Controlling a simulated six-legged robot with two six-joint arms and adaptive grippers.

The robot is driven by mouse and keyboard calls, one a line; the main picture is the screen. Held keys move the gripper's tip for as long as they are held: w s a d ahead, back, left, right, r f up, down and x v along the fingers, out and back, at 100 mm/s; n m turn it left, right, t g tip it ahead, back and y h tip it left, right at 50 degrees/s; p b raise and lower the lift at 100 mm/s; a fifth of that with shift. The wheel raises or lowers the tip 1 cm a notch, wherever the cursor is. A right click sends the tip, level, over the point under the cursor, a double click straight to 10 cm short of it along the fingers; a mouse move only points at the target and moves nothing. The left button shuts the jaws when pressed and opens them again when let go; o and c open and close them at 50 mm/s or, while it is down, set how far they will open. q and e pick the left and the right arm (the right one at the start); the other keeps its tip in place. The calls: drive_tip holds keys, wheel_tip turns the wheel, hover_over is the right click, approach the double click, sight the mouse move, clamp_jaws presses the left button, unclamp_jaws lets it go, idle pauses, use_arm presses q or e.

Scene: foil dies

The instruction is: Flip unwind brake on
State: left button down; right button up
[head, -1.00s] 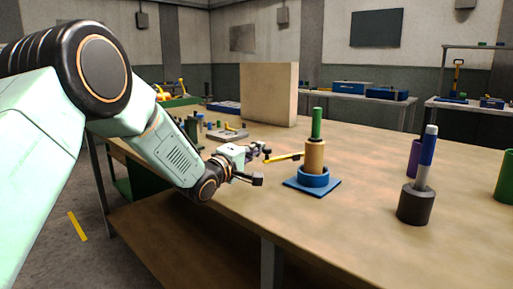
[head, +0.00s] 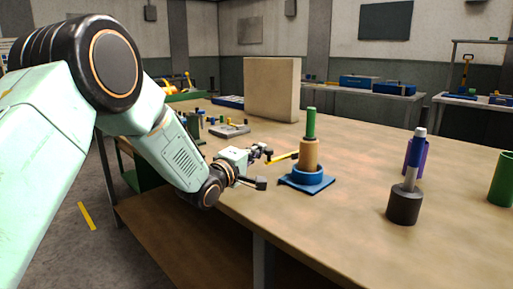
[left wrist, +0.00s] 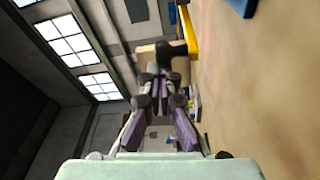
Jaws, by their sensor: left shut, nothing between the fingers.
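A yellow lever (head: 283,158) sticks out to the left from a stand with a blue base (head: 300,184), a tan cylinder (head: 309,154) and a green post (head: 311,123). I take this lever to be the unwind brake. My left gripper (head: 266,153) is shut and empty, close to the lever's free end; I cannot tell whether it touches. In the left wrist view the shut fingers (left wrist: 161,88) point ahead, with the yellow lever (left wrist: 188,30) just right of them and a corner of the blue base (left wrist: 241,6) at the top. My right gripper is not in view.
A dark grey holder (head: 404,205) with an upright rod stands on the workbench to the right, near a purple cylinder (head: 417,158) and a green cylinder (head: 503,180). A tan panel (head: 271,88) and small parts stand farther back. The bench's front middle is clear.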

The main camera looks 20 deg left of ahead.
use_arm(q)
drive_tip(key=shift+s+d+p, duration=0.4)
drive_tip(key=shift+d+p, duration=0.15)
drive_tip(key=shift+d, duration=0.05)
drive_tip(key=shift+s+d, duration=0.3)
drive_tip(key=shift+d, duration=0.15)
drive_tip(key=shift+s+d+f+p, duration=0.15)
drive_tip(key=shift+f+p, duration=0.1)
drive_tip(key=shift+p, duration=0.15)
